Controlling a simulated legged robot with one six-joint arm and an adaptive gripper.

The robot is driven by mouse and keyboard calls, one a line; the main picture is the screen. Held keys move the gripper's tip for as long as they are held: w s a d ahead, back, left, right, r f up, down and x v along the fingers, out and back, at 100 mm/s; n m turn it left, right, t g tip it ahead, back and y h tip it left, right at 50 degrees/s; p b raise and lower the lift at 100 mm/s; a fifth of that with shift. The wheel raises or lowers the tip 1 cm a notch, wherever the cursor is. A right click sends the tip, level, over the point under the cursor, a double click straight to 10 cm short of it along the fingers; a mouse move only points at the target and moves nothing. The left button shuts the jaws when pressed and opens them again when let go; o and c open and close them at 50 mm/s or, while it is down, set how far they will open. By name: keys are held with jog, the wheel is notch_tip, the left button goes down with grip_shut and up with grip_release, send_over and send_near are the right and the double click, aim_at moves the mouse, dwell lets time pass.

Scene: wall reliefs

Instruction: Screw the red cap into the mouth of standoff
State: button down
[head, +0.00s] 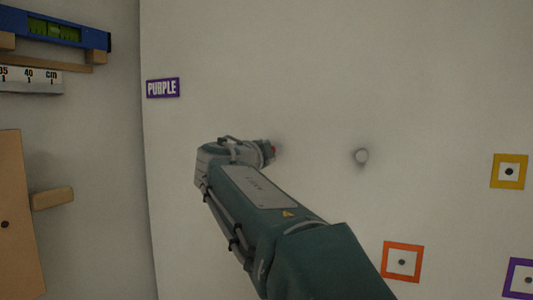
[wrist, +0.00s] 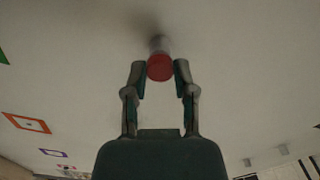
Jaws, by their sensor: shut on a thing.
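The red cap (wrist: 160,68) is between the two fingertips of my gripper (wrist: 160,72) in the wrist view. My gripper is shut on it. A grey cylindrical standoff (wrist: 159,43) sticks out of the wall directly behind the cap, in line with it. Cap and standoff overlap in this view, and I cannot tell how deep the cap sits in the mouth, which is hidden.
A purple label (head: 163,88) is at upper left. Orange (head: 402,262), yellow (head: 509,171) and purple (head: 521,279) square frames are at right. A blue level (head: 53,29) and wooden pieces occupy the left wall.

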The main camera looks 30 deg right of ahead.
jog(key=m, duration=0.5)
jog(key=shift+w, duration=0.1)
jog(key=c, duration=0.7)
grip_release()
jog(key=shift+a, duration=0.1)
jog(key=n, duration=2.2)
jog(key=shift+s+d+f+n, duration=0.1)
jog(key=shift+s+d+n, duration=0.1)
jog(key=shift+n, duration=0.2)
